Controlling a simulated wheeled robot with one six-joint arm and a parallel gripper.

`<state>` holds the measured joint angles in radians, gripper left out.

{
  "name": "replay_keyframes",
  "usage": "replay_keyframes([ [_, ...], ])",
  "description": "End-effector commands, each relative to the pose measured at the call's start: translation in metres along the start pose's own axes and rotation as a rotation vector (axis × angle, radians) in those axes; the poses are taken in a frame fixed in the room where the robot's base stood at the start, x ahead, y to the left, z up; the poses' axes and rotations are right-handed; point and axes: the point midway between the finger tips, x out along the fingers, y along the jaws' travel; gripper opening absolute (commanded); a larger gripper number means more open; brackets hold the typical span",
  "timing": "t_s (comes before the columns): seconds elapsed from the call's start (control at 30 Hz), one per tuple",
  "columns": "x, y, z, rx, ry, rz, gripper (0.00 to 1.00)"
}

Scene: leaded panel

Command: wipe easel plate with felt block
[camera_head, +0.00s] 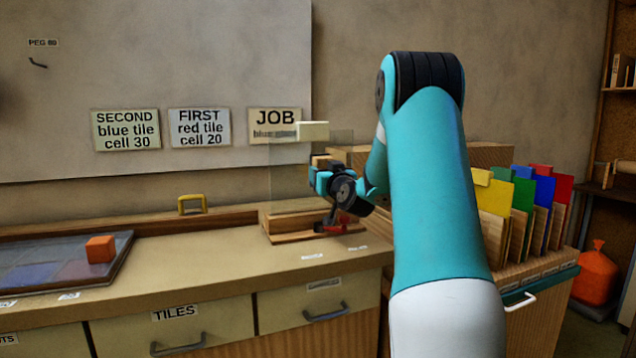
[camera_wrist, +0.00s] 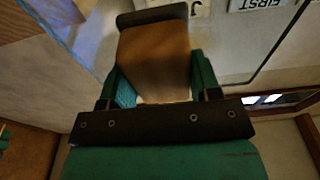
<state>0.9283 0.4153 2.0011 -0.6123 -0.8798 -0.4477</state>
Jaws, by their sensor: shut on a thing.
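The easel plate (camera_head: 285,180) is a clear upright pane standing in a wooden base (camera_head: 285,228) on the counter. My gripper (camera_head: 323,170) is at the plate, near its middle right. It is shut on the felt block (camera_head: 322,160), a brown block. In the wrist view the felt block (camera_wrist: 153,60) sits between my green fingers (camera_wrist: 152,85), with a dark strip at its far end. The dark end points towards the plate (camera_wrist: 235,45). I cannot tell if they touch. Part of the block is hidden by the fingers.
A pale block (camera_head: 312,130) shows at the plate's top edge. A yellow handle (camera_head: 192,203) stands at the counter's back, and a tray (camera_head: 115,262) with an orange cube (camera_head: 100,248) lies left. Coloured dividers (camera_head: 520,205) stand right.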

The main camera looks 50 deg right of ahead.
Motion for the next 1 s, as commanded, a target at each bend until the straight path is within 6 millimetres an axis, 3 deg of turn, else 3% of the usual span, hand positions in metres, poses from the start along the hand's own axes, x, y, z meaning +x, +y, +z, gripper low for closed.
replay_keyframes([
  [0.67,-0.001,0.043,0.000,-0.012,0.001,0.012,0.38],
  [0.83,0.000,0.041,-0.002,-0.012,0.003,0.014,0.38],
  [1.0,0.000,0.022,-0.003,-0.012,0.005,0.009,0.38],
])
